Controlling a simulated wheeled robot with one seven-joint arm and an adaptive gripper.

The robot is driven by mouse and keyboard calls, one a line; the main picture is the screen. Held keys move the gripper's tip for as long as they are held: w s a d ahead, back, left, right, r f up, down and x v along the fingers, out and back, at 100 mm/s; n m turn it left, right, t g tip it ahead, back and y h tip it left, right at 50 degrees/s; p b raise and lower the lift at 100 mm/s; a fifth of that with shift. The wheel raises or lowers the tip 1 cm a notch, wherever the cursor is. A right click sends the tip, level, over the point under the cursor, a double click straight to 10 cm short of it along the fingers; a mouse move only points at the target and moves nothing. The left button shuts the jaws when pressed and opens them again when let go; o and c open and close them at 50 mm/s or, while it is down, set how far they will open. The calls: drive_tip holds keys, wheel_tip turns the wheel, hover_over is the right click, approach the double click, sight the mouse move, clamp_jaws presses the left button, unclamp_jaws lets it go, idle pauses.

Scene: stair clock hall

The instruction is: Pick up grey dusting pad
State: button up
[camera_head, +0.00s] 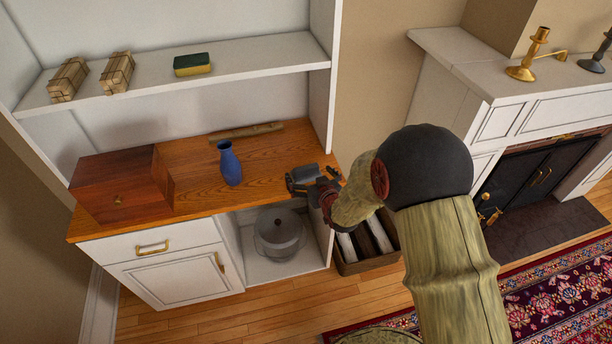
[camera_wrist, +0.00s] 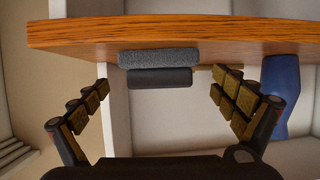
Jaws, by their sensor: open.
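The grey dusting pad (camera_head: 301,173) lies on the wooden counter near its right end. In the wrist view, which shows the scene upside down, the pad (camera_wrist: 158,57) has a rough grey base on the wood and a darker, smooth bar-like handle (camera_wrist: 160,77). My gripper (camera_head: 322,184) is low over the counter, right beside the pad, and covers part of it in the head view. In the wrist view my gripper (camera_wrist: 160,84) is open, one finger towards each side of the pad. The handle sits ahead between the fingers, with gaps at both sides.
A blue vase (camera_head: 230,164) stands left of the pad. A wooden box (camera_head: 120,185) is at the counter's left end, and a wooden stick-like piece (camera_head: 246,132) lies at the back. A white upright panel (camera_head: 322,75) rises behind the pad. A shelf (camera_head: 230,70) hangs above.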

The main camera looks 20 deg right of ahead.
sight(307, 172)
drive_tip(key=b+x, duration=0.1)
drive_tip(key=x, duration=0.2)
drive_tip(key=shift+w+f, duration=0.2)
drive_tip(key=shift+c, duration=1.2)
drive_tip(key=c, duration=1)
